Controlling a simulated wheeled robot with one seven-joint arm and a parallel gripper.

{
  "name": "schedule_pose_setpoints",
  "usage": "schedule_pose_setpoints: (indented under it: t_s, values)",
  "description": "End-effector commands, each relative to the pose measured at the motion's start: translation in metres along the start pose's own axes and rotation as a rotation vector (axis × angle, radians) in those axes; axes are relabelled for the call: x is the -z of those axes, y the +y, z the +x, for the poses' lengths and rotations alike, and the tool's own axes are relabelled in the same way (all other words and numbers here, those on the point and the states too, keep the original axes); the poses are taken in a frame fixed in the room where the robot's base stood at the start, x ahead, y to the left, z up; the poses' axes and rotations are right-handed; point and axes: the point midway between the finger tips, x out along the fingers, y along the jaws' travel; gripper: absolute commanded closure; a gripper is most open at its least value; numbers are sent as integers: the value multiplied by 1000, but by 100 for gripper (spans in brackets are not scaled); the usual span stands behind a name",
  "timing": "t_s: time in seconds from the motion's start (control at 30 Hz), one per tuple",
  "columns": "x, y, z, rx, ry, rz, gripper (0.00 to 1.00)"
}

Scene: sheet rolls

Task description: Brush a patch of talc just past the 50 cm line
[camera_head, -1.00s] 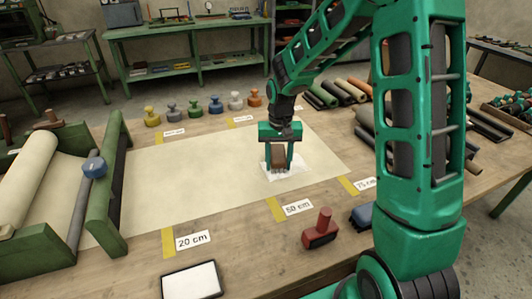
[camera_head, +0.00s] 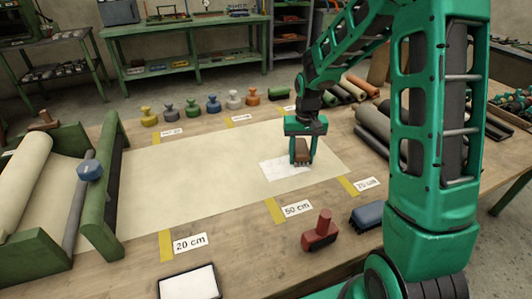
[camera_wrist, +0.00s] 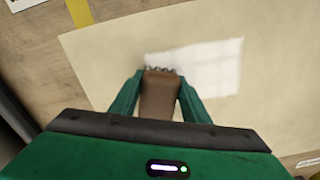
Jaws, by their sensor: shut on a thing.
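My gripper (camera_head: 303,150) is shut on a brown brush (camera_head: 302,154), bristles down, over the right part of the cream sheet (camera_head: 190,175). The brush also shows in the wrist view (camera_wrist: 159,95), between my two green fingers. A white talc patch (camera_head: 278,170) lies on the sheet just past the 50 cm label (camera_head: 297,209); the brush is at its right side. The patch shows in the wrist view (camera_wrist: 210,65) beyond the bristles. I cannot tell whether the bristles touch the sheet.
The sheet comes from a roll (camera_head: 22,170) in a green stand. Several coloured knobbed stamps (camera_head: 213,104) line the far side. Dark rolls (camera_head: 375,125) lie at right.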

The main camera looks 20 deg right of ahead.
Motion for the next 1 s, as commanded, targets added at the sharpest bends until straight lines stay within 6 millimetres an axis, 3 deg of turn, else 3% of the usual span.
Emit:
schedule_pose_setpoints:
  t_s: [0.13, 0.2, 0.7, 1.0]
  values:
    - [2, 4, -5, 0, 2, -4, 90]
    - [3, 4, -25, 0, 7, -4, 90]
    - [1, 2, -67, 0, 2, -6, 90]
    - [1, 2, -82, 0, 1, -6, 90]
